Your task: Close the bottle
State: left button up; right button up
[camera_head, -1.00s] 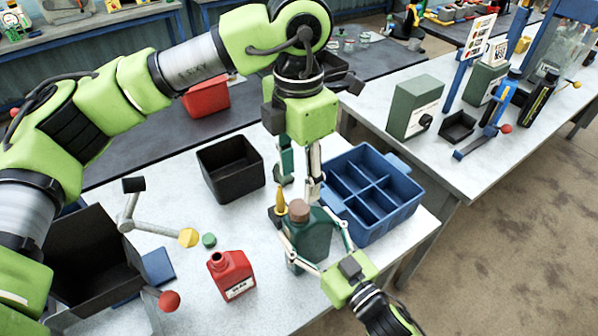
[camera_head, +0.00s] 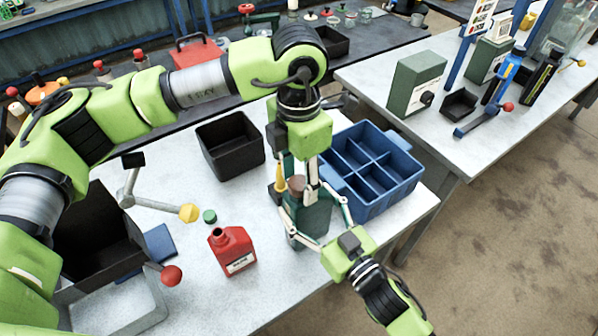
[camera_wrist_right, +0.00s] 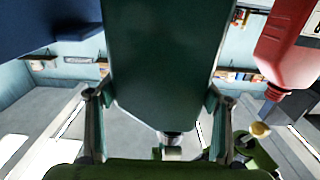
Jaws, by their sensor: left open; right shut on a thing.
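A dark green bottle (camera_head: 312,222) stands on the table with a brown cap (camera_head: 297,183) at its top. My right gripper (camera_head: 318,228) is shut on the bottle's body, one finger on each side. In the right wrist view the bottle (camera_wrist_right: 165,60) fills the middle between the fingers. My left gripper (camera_head: 300,180) points down from above, open, with its fingertips at the cap. Whether they touch it cannot be told. The cap's seating on the neck is partly hidden by the fingers.
A red bottle (camera_head: 232,250) without a cap stands left of the green one, a green cap (camera_head: 209,216) behind it. A blue divided crate (camera_head: 400,200) is close on the right. A black bin (camera_head: 213,160) stands behind. A yellow-knobbed lever (camera_head: 165,206) is at left.

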pick_arm(q)
jog(key=c, duration=1.1)
jog(key=shift+m, duration=0.9)
jog(key=shift+c, duration=0.2)
jog(key=o, duration=1.3)
notch_tip(320, 180, up, 12)
jog(key=shift+r, duration=0.1)
pick_arm(e)
jog(key=o, duration=2.3)
